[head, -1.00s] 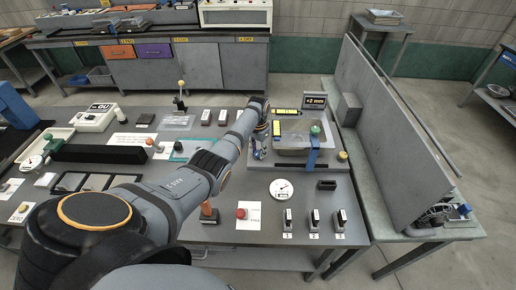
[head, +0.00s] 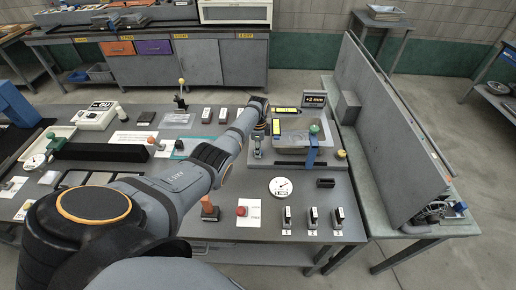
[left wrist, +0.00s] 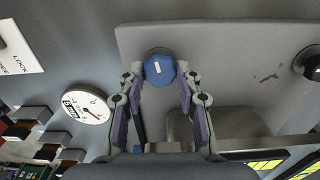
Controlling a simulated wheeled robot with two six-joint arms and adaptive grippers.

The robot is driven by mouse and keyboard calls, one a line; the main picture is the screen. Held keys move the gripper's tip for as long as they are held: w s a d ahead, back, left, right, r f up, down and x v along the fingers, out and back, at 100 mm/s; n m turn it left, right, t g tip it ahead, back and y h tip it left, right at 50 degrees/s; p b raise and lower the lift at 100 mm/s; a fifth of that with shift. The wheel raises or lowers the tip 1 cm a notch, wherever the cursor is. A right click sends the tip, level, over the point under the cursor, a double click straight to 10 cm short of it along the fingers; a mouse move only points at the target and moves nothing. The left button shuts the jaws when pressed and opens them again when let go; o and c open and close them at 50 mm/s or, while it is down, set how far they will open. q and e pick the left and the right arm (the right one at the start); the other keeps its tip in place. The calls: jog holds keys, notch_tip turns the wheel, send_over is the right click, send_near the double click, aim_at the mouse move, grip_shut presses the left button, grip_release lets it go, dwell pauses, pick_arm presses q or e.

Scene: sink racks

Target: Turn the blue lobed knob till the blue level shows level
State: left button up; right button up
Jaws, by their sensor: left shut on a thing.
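The blue lobed knob (left wrist: 158,70) shows in the left wrist view, with a white mark on its face. My left gripper (left wrist: 159,76) is shut on it, one fingertip at each side. In the head view my left gripper (head: 257,150) is at the left edge of the sink fixture (head: 295,160), and the knob is hidden there. Two yellow level vials, one at the back (head: 286,110) and one at the left (head: 276,127), lie by the basin; their bubbles are too small to read. A display (head: 314,99) behind reads +2 mm. My right gripper is out of view.
A round dial (head: 281,187) and several switches (head: 312,217) stand in front. A tall grey panel (head: 385,130) bounds the right.

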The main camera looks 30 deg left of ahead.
pick_arm(q)
jog(key=shift+w+r+m, duration=0.2)
jog(key=shift+m, duration=0.8)
jog(key=o, duration=1)
jog(key=shift+o, duration=0.8)
jog(key=shift+s, duration=0.15)
notch_tip(320, 180, up, 12)
